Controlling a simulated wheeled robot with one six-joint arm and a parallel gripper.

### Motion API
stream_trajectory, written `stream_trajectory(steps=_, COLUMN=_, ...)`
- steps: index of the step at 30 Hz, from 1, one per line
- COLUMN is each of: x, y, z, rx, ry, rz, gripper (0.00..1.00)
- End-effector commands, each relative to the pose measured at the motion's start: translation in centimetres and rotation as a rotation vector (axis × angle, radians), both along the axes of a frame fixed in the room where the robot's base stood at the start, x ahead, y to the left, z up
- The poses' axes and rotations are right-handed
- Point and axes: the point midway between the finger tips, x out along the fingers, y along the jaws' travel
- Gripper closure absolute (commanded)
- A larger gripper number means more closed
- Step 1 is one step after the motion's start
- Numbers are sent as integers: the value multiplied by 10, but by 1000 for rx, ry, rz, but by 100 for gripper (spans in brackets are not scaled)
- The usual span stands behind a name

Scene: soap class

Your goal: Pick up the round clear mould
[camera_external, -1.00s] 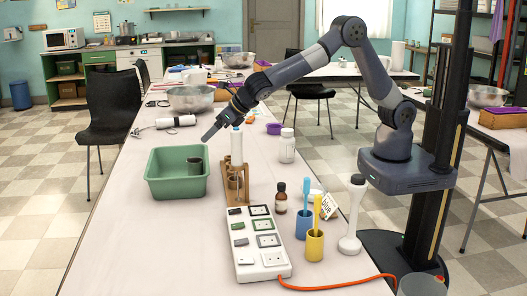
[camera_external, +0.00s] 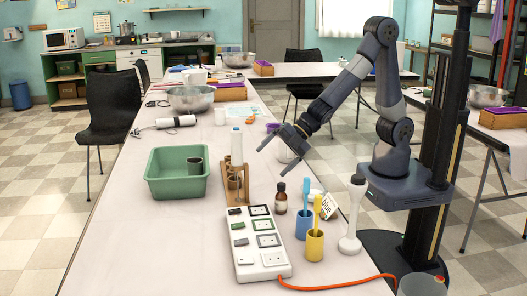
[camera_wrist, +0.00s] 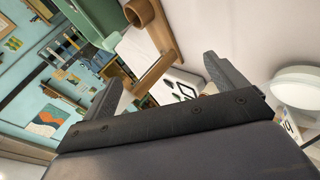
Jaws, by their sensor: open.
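My gripper (camera_external: 273,160) is open and empty, held above the table just right of the wooden stand (camera_external: 245,185); its two spread fingers also show in the wrist view (camera_wrist: 161,72). I cannot make out a round clear mould for certain. A small dark round cup (camera_external: 195,165) stands in the green tub (camera_external: 178,187). Another small brownish cup (camera_external: 233,182) sits in the wooden stand, and a brown cup shows at the top of the wrist view (camera_wrist: 140,12).
A white bottle with a blue cap (camera_external: 237,145) stands tall at the stand. A brown bottle (camera_external: 281,200), blue cup (camera_external: 304,226), yellow cup (camera_external: 315,245) and white pestle-like tool (camera_external: 350,220) stand to the right. A white board (camera_external: 262,262) lies in front. The table's left front is clear.

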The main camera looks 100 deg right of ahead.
Motion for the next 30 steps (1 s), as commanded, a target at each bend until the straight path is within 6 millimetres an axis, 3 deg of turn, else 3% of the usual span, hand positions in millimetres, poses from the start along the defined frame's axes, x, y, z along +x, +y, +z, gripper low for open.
stream_trajectory(steps=1, x=-18, y=4, z=-10, rx=90, ry=15, rz=-36, gripper=8)
stream_trajectory(steps=9, x=-94, y=20, z=-32, rx=545, ry=118, rz=-225, gripper=8)
stream_trajectory(steps=18, x=-161, y=29, z=-52, rx=912, ry=253, rz=-376, gripper=8)
stream_trajectory(steps=23, x=-175, y=33, z=-57, rx=991, ry=291, rz=-408, gripper=8)
stream_trajectory(steps=30, x=-163, y=42, z=-67, rx=997, ry=296, rz=-411, gripper=8)
